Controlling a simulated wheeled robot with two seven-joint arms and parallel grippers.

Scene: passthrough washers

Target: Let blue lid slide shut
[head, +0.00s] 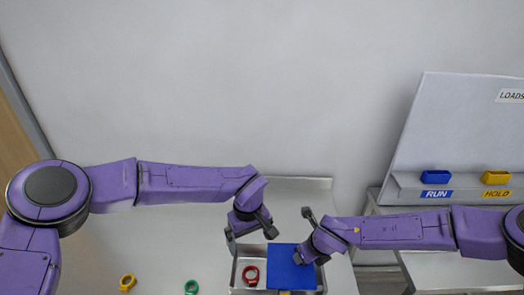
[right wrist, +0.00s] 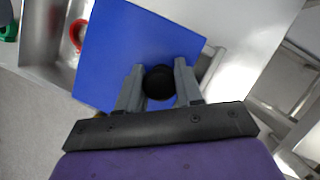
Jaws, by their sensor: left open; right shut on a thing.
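The blue lid (head: 288,275) lies over the right part of a metal box (head: 236,272); the left part of the box is open. A red ring (head: 251,274) lies in that open part. My right gripper (head: 305,252) is shut on the black knob (right wrist: 158,82) of the lid, seen best in the right wrist view, where the blue lid (right wrist: 125,50) extends beyond the fingers. My left gripper (head: 250,234) is open and empty, above the back left of the box.
A yellow ring (head: 128,282) and a green ring (head: 191,287) lie on the table left of the box. A small yellow piece (head: 285,293) shows at the lid's front edge. At right, a board holds a blue bin (head: 435,176) over RUN and a yellow bin (head: 496,177) over HOLD.

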